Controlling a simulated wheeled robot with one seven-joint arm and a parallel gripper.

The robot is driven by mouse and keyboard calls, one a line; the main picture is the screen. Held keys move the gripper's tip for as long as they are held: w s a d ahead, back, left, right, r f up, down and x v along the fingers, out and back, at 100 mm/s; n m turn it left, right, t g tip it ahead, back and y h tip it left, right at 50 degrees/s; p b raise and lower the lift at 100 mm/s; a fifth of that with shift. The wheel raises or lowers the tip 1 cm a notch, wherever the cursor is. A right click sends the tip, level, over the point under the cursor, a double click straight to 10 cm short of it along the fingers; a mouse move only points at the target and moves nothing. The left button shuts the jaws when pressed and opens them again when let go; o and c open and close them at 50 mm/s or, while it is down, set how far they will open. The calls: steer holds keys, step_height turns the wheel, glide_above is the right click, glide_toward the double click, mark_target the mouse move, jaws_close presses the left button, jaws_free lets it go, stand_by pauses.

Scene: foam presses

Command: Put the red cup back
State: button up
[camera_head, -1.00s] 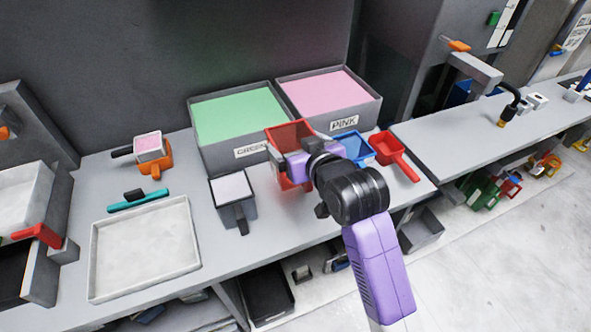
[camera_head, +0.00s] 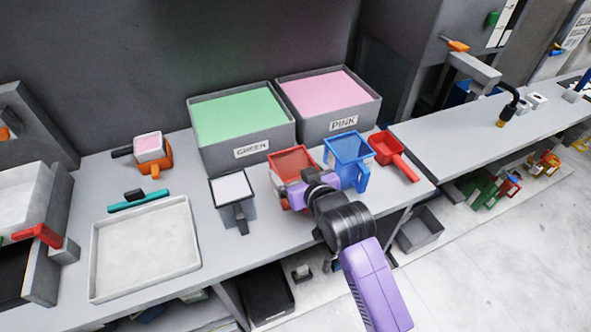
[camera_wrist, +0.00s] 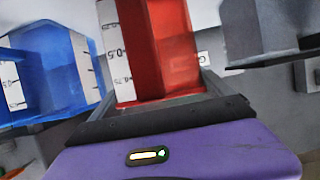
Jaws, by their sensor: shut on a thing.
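The red cup (camera_head: 294,162) is a square, open-topped measuring cup in front of the green and pink bins, just left of the blue cup (camera_head: 347,152). My purple and black gripper (camera_head: 290,192) is shut on the red cup from its front side. In the wrist view the red cup (camera_wrist: 165,45) stands upright between the jaws, with a white graduated scale on its left face. The blue cup also shows at the left of the wrist view (camera_wrist: 50,65). The head view does not clearly show whether the red cup's base touches the bench; the gripper hides its lower part.
Behind are the green bin (camera_head: 265,150) and the pink bin (camera_head: 345,124). A grey cup with white contents (camera_head: 233,200) stands left, and a red scoop (camera_head: 392,156) lies right of the blue cup. A white tray (camera_head: 145,285) occupies the front left of the bench.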

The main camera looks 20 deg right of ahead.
steer(key=o, duration=1.6)
steer(key=shift+f, duration=0.1)
steer(key=shift+o, duration=0.2)
steer(key=v, duration=1.2)
steer(key=shift+r+b, duration=0.2)
steer(key=shift+b, duration=0.25)
steer(key=s+f, duration=0.3)
steer(key=s, duration=0.5)
steer(key=s+f, duration=0.3)
steer(key=s, duration=0.5)
steer(key=s+r+t, duration=0.1)
steer(key=s+r, duration=0.3)
steer(key=s, duration=1.2)
steer(key=shift+s+a+r, duration=0.15)
steer(key=shift+s, duration=0.05)
